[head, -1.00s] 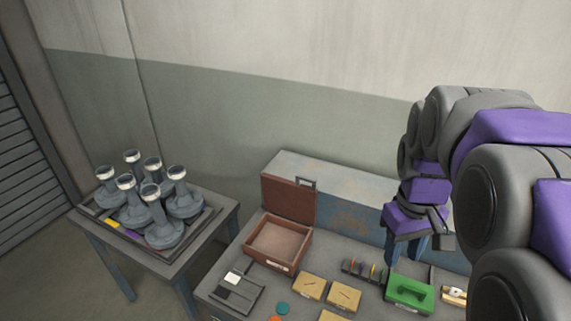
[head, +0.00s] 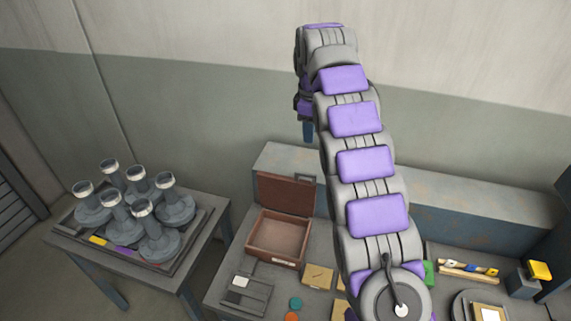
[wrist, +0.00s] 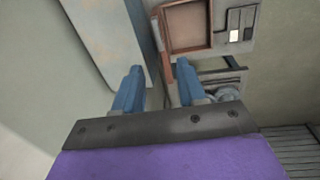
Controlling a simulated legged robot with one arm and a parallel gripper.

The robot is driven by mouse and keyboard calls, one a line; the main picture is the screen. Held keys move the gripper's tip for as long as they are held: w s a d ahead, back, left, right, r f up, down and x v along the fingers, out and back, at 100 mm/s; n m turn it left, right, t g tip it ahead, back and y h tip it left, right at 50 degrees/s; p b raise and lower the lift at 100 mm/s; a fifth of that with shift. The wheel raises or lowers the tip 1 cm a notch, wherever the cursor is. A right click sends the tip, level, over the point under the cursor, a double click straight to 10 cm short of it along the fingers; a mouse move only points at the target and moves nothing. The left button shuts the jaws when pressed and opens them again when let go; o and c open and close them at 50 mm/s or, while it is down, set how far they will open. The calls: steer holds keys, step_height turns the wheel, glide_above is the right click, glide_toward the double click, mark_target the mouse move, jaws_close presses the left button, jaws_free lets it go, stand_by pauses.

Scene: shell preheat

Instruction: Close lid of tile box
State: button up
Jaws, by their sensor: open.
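The brown tile box (head: 272,258) stands on the table left of my arm in the head view. Its lid (head: 284,194) is open and stands upright at the back of the box. The box interior looks empty. In the wrist view the open box (wrist: 188,27) shows at the top, beyond the fingertips, with the lid (wrist: 161,42) seen nearly edge-on at its left. My gripper (wrist: 158,75) is open, with nothing between its two blue fingers. It is raised above and behind the lid, apart from it. In the head view my arm partly hides the gripper.
A long blue-grey case (head: 450,200) stands along the wall behind the box. A grey tray (head: 248,292) and tan blocks (head: 318,277) lie in front of it. A side table (head: 60,232) at left holds several grey shell-like pieces (head: 155,240).

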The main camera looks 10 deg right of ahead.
steer(key=w, duration=0.1)
steer(key=b, duration=0.4)
glide_toward(306, 173)
steer(key=shift+n, duration=0.3)
steer(key=f, duration=0.4)
steer(key=f+b, duration=0.1)
steer(key=f, duration=0.2)
steer(key=shift+w+d, duration=0.1)
steer(key=shift+w, duration=0.25)
steer(key=shift+w+f, duration=0.1)
steer(key=shift+f, duration=0.5)
jaws_close()
